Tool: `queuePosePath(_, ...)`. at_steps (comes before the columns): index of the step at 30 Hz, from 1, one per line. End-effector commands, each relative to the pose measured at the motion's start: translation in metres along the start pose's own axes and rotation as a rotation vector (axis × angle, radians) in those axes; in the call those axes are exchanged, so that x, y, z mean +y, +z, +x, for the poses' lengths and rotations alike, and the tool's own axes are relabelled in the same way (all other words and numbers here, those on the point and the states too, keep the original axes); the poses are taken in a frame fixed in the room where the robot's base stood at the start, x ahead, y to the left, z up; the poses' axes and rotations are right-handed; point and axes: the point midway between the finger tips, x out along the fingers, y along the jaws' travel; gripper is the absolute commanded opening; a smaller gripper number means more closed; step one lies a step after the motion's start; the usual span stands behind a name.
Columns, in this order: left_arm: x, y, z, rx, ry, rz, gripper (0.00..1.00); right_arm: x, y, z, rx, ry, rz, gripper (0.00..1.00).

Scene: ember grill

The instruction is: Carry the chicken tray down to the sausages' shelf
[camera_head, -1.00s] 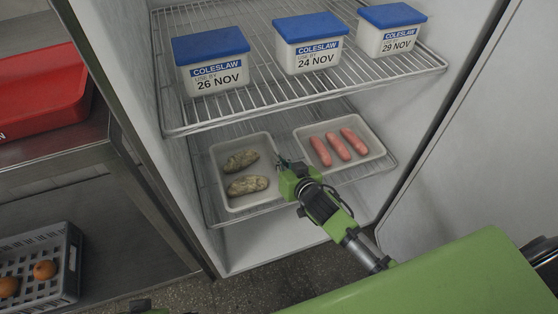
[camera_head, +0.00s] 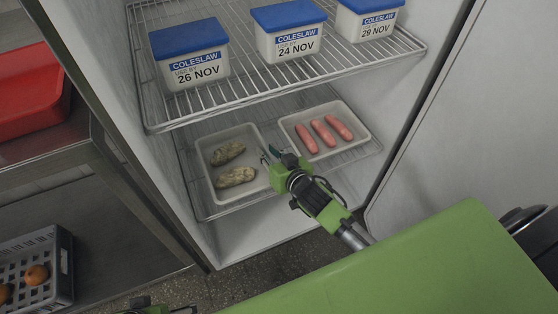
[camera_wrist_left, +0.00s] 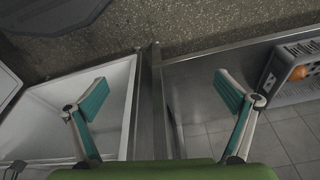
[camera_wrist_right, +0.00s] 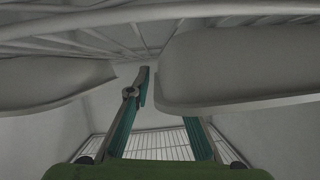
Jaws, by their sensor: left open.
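The chicken tray (camera_head: 212,189), white with two mottled pieces of chicken (camera_head: 230,153), sits flat on the lower wire shelf in the head view. The sausage tray (camera_head: 354,147), with three pink sausages (camera_head: 323,133), stands on the same shelf to its right. My right gripper (camera_head: 268,157) is at the chicken tray's right wall. Its fingers look apart, one on each side of that wall; in the right wrist view (camera_wrist_right: 160,100) one fingertip is hidden behind a tray wall. My left gripper (camera_wrist_left: 162,82) is open and empty, away from the shelves, above the floor.
Three blue-lidded coleslaw tubs (camera_head: 190,55) stand on the upper wire shelf (camera_head: 240,97), close above the trays. The fridge's side wall and open door (camera_head: 430,150) bound the space. A red tray (camera_head: 30,95) and a grey crate (camera_head: 45,260) are at left.

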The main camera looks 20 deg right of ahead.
Motion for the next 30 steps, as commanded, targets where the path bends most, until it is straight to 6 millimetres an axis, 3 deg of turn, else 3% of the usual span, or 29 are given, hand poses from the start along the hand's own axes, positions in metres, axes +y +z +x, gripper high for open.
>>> queuePosePath(9, 0.003, 0.012, 0.048, -0.027, 0.004, 0.003, 0.98, 0.0, -0.001, -0.065, -0.002, 0.0, 0.0, 0.21)
queuePosePath(15, 0.003, 0.019, 0.066, -0.034, 0.006, 0.005, 0.98, 0.0, -0.001, -0.092, -0.001, 0.0, 0.001, 0.21)
queuePosePath(30, 0.004, 0.023, 0.074, -0.037, 0.006, 0.006, 0.98, 0.0, -0.001, -0.101, 0.001, 0.0, 0.0, 0.21)
